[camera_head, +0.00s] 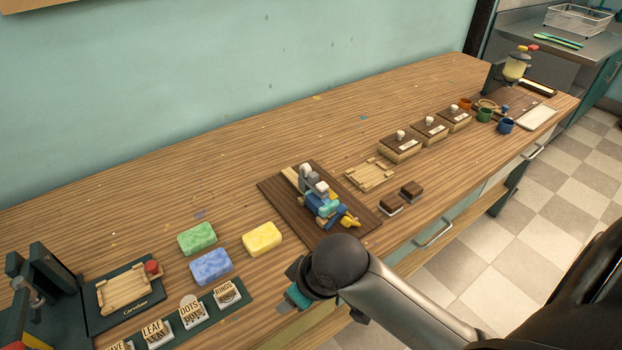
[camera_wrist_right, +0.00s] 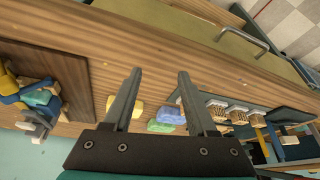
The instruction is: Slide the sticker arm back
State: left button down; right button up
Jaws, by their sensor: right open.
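The sticker device (camera_head: 325,205) stands on a dark brown board (camera_head: 285,205) near the middle of the counter. It has blue, teal and grey parts and a yellow piece (camera_head: 350,220) toward the counter's front edge. I cannot tell exactly which part is the sliding arm. In the right wrist view the device (camera_wrist_right: 38,98) is at the left edge. My right gripper (camera_wrist_right: 159,73) is open and empty, apart from the device. My left gripper is not in view.
Green (camera_head: 197,238), blue (camera_head: 211,266) and yellow (camera_head: 262,239) soap bars lie left of the board. Several pattern stamps (camera_head: 192,312) stand at the front left. A wooden tray (camera_head: 370,174) and two brown blocks (camera_head: 411,190) lie right of the board. The counter behind is clear.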

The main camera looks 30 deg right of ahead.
jog(key=shift+n, duration=0.3)
jog(key=w+d+r, duration=0.1)
jog(key=w, duration=0.1)
jog(key=w+d+r, duration=0.1)
jog(key=w, duration=0.1)
jog(key=w+d+r, duration=0.1)
jog(key=w, duration=0.2)
jog(key=shift+r, duration=0.15)
jog(key=w+d+r, duration=0.3)
jog(key=w+d, duration=0.1)
jog(key=m+h, duration=0.1)
jog(key=m, duration=0.3)
send_near(314, 175)
jog(key=b+x, duration=0.3)
jog(key=x, duration=0.6)
jog(key=shift+f+b, duration=0.1)
jog(key=shift+b, duration=0.2)
jog(key=shift+c, duration=0.3)
grip_shut()
